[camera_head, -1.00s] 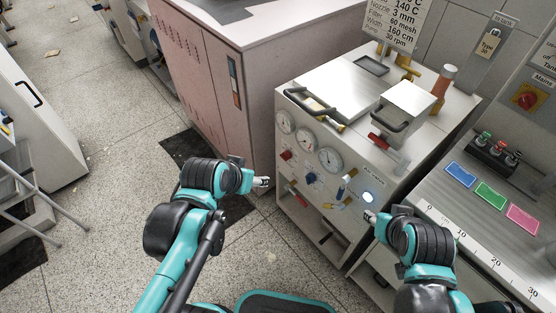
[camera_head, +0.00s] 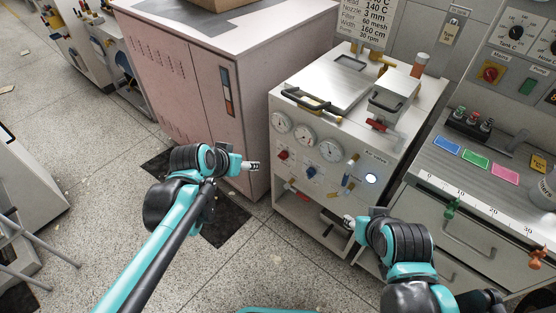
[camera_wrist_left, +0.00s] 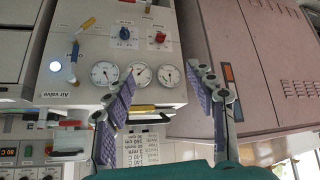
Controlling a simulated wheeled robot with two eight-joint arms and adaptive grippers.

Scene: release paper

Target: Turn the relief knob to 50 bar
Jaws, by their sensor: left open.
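The white cabinet's front panel (camera_head: 328,181) carries a blue knob (camera_head: 311,171) and a red knob (camera_head: 283,155). Both also show in the left wrist view, the blue knob (camera_wrist_left: 125,33) and the red knob (camera_wrist_left: 160,38), with the panel upside down. Their labels are too small to read, so I cannot tell which is the relief knob. Three round gauges (camera_head: 304,137) sit above the knobs. My left gripper (camera_head: 256,166) is open and empty, left of the panel and apart from it; its spread fingers (camera_wrist_left: 160,66) show in the wrist view. My right gripper (camera_head: 349,221) is low before the panel; its jaws are unclear.
An air valve with a yellow-tipped lever (camera_head: 351,161) and a lit round light (camera_head: 371,179) are on the panel's right. A pink cabinet (camera_head: 190,80) stands left of it. A bench with coloured plates (camera_head: 475,160) stands right. Floor is open in front.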

